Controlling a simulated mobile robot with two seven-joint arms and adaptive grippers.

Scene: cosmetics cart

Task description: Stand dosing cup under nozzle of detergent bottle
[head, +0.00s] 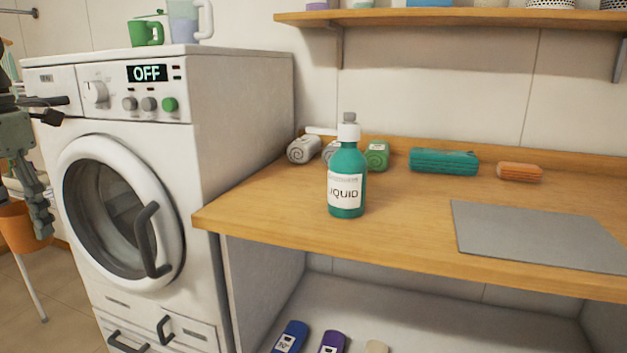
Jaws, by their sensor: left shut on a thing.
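The detergent bottle (347,175) is teal with a white "LIQUID" label and stands upright near the counter's front edge. Its white nozzle (322,131) points left, and the counter below the nozzle is bare in front of the rolled towels. My left gripper (42,222) hangs at the left edge, in front of the washing machine's left side and far from the bottle. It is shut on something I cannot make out. No dosing cup can be clearly identified; a green mug (146,33) stands on the washing machine. My right gripper is out of view.
The wooden counter (410,235) holds several rolled towels (304,149), a teal bundle (444,161), an orange one (520,171) and a grey mat (540,235). The washing machine (240,120) rises left of it. A wall shelf (450,17) hangs above.

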